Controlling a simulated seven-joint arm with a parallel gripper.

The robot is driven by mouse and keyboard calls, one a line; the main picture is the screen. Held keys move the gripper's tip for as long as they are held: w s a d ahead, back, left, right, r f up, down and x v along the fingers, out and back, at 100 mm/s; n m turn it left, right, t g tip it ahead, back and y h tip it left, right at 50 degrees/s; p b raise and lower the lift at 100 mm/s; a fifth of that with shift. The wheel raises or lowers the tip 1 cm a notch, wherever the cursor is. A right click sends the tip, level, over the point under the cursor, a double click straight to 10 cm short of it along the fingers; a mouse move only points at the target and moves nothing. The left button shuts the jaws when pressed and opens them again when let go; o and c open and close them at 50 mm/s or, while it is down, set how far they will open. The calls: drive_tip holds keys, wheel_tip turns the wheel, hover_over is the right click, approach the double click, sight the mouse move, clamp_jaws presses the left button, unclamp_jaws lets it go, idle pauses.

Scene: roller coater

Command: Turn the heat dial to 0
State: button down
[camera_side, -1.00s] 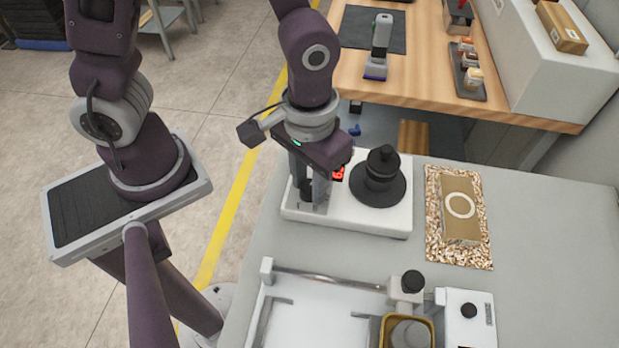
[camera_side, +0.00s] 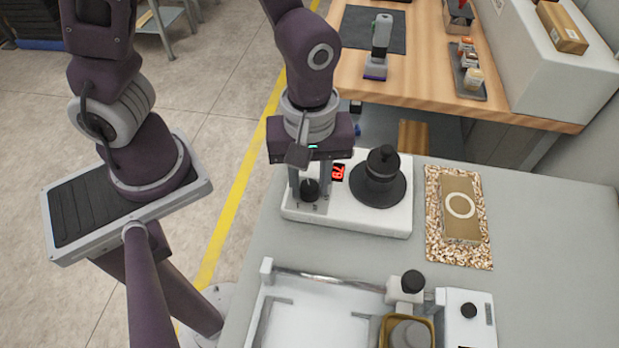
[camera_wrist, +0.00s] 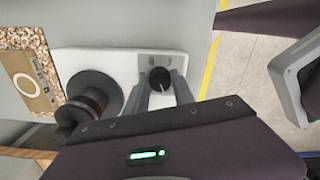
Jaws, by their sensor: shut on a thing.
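The heat dial (camera_side: 309,189) is a black round knob on the left end of a white heater unit (camera_side: 357,221). It also shows in the wrist view (camera_wrist: 160,78), with a light pointer line on its face. My gripper (camera_side: 309,197) is shut on the dial from above, one finger on each side; its fingertips also show in the wrist view (camera_wrist: 162,90). A small red display (camera_side: 338,172) right of the dial shows digits that look like 78 or 79. A black round part with a knob (camera_side: 379,178) stands on the unit's right half.
A roller coater frame (camera_side: 330,282) with a yellow-rimmed tray (camera_side: 408,330) stands in front. A cardboard piece with a white ring (camera_side: 461,208) lies on a speckled mat to the right. The grey table's right side is clear.

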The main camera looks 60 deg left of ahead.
sight(309, 186)
drive_tip(key=shift+n, duration=0.6)
drive_tip(key=c, duration=1.1)
unclamp_jaws()
drive_tip(key=shift+o, duration=0.2)
wheel_tip(309, 186, up, 7)
drive_tip(key=shift+r, duration=0.1)
drive_tip(key=s+a+r+m+t, duration=0.5)
drive_tip(key=a+r+m, duration=0.6)
drive_tip(key=m, duration=0.2)
drive_tip(key=shift+s+r+t, duration=0.3)
drive_tip(key=shift+s, duration=0.1)
